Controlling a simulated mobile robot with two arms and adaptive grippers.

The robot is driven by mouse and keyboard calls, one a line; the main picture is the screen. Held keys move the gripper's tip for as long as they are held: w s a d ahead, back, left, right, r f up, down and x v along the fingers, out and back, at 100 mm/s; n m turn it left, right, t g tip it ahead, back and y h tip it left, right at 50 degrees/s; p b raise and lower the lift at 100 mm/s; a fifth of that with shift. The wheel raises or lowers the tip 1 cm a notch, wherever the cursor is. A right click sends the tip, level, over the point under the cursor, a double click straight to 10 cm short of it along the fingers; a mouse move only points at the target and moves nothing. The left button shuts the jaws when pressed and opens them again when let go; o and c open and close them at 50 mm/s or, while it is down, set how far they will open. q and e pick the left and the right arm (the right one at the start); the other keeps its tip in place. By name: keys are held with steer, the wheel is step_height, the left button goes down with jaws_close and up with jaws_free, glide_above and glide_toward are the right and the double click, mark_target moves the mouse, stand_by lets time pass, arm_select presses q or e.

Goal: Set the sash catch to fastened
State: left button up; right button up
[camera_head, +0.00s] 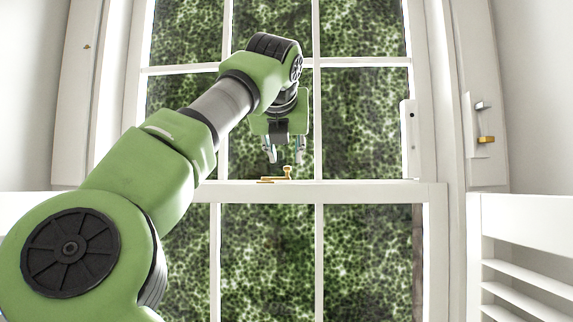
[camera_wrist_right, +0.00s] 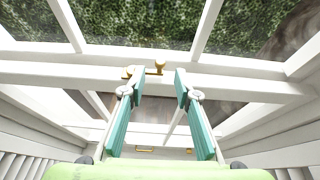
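The brass sash catch (camera_head: 277,178) sits on the white meeting rail (camera_head: 350,190) in the middle of the window. Its small knob stands up at the right end. In the wrist view the catch (camera_wrist_right: 157,69) shows at the rail, beyond and between the fingertips. I cannot tell from its pose whether it is fastened. My right gripper (camera_head: 285,154) points down just above the catch, apart from it. Its two teal-lined fingers (camera_wrist_right: 160,80) are spread and nothing is between them.
White glazing bars and panes with dark foliage behind surround the rail. A brass lever (camera_head: 486,140) and a silver one are on the right frame. A white louvred shutter (camera_head: 525,285) stands at lower right. A brass pull (camera_wrist_right: 145,149) shows in the wrist view.

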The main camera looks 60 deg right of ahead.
steer(key=shift+v, duration=2.25)
steer(key=shift+d+f, duration=0.15)
